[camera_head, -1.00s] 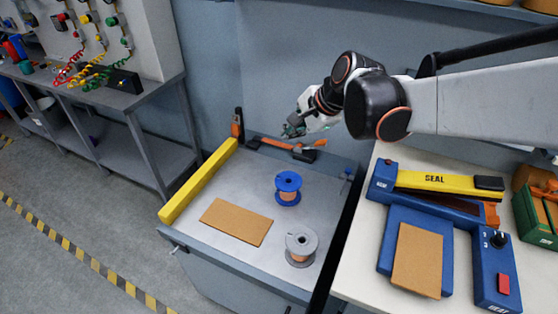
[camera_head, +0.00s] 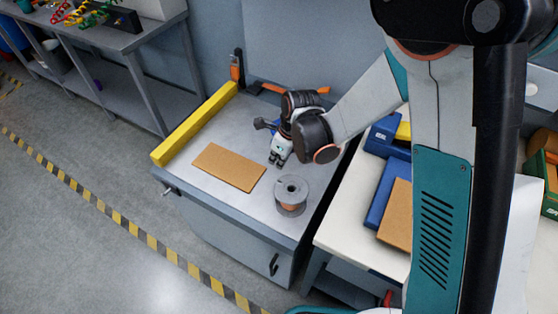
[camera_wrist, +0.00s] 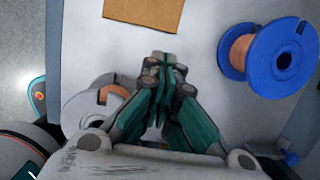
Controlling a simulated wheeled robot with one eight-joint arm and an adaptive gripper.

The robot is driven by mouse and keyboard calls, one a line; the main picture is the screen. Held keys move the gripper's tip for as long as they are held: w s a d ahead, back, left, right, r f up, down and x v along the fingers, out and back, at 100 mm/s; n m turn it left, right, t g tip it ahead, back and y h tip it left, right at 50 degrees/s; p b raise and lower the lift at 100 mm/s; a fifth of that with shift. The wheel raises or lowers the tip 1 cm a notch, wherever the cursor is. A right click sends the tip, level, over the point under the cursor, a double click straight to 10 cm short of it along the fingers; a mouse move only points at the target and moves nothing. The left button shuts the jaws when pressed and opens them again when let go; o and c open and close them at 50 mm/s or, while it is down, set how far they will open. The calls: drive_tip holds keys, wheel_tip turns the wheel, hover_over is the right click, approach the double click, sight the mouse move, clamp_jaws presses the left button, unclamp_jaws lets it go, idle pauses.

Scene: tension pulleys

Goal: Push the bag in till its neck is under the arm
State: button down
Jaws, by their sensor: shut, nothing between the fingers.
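The brown bag (camera_head: 397,220) lies flat on the blue bed (camera_head: 377,208) of the sealer on the white table in the head view. My arm link hides its right part. The sealer's yellow arm (camera_head: 403,131) shows only as a small piece beyond the bag; the rest is hidden, so I cannot tell how the bag's neck lies to it. My gripper (camera_head: 279,160) is over the grey bench, left of the sealer and apart from the bag. In the wrist view my gripper (camera_wrist: 164,62) is shut and empty.
A grey spool (camera_head: 291,194) and a brown flat sheet (camera_head: 228,166) lie on the grey bench near my gripper. A blue spool (camera_wrist: 272,53) is close right in the wrist view. A yellow rail (camera_head: 196,123) edges the bench. A green box (camera_head: 551,168) is far right.

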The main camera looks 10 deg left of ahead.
sight(271, 176)
drive_tip(key=b+x, duration=0.3)
drive_tip(key=x, duration=0.4)
drive_tip(key=shift+w+f, duration=0.1)
drive_tip(key=shift+f, duration=0.2)
